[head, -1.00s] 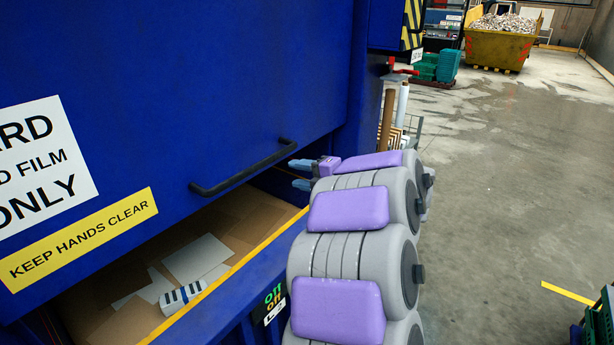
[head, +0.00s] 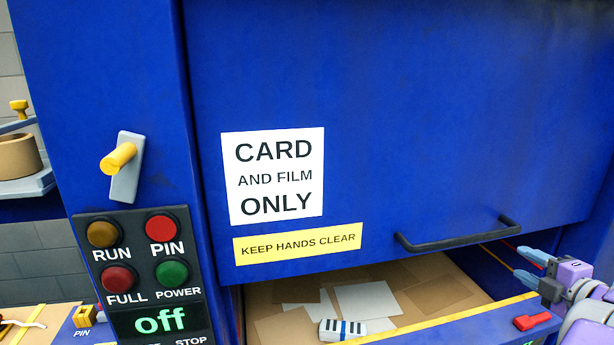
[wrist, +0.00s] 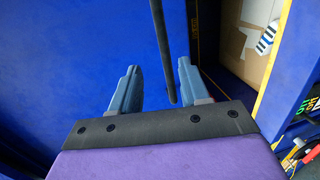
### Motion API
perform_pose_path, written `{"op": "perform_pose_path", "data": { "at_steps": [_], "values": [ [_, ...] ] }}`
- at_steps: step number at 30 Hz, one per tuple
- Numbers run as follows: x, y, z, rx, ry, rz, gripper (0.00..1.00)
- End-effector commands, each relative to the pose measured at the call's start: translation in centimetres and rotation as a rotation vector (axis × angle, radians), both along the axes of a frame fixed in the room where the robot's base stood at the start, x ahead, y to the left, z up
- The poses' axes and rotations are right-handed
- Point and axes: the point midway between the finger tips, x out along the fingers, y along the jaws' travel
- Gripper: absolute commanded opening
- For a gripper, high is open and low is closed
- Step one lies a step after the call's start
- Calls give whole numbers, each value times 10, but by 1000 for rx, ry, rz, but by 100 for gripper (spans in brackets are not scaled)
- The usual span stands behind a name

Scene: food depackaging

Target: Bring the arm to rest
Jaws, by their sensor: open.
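My gripper (head: 531,268) is at the right edge of the head view, in front of the blue machine's door (head: 400,110), near the right end of its black handle (head: 458,243). In the wrist view my gripper (wrist: 158,88) has its two blue fingers apart, with nothing held. The black handle (wrist: 162,50) shows beyond and between the fingers there; I cannot tell whether they touch it. Most of my arm is out of the head view.
Below the door is an opening with cardboard and paper sheets (head: 367,299) and a striped white item (head: 342,330). A yellow-edged front lip (head: 455,318) bounds it. A control panel (head: 145,270) reading "off" and a yellow-tipped lever (head: 122,165) are at left.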

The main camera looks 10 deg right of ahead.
Motion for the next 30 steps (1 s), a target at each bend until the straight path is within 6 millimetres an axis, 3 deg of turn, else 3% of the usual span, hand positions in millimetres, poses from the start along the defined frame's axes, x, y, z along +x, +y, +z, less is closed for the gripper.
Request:
{"op": "perform_pose_path", "data": {
  "at_steps": [6, 14, 19, 23, 30],
  "values": [
    [33, -3, 15, 32, -21, -261, 45],
    [30, 10, 9, 242, -31, -623, 45],
    [8, 41, -30, 448, 29, -831, 45],
    [-16, 80, -72, 618, 122, -969, 45],
    [-81, 189, -165, 891, 431, -1181, 45]
  ]
}}
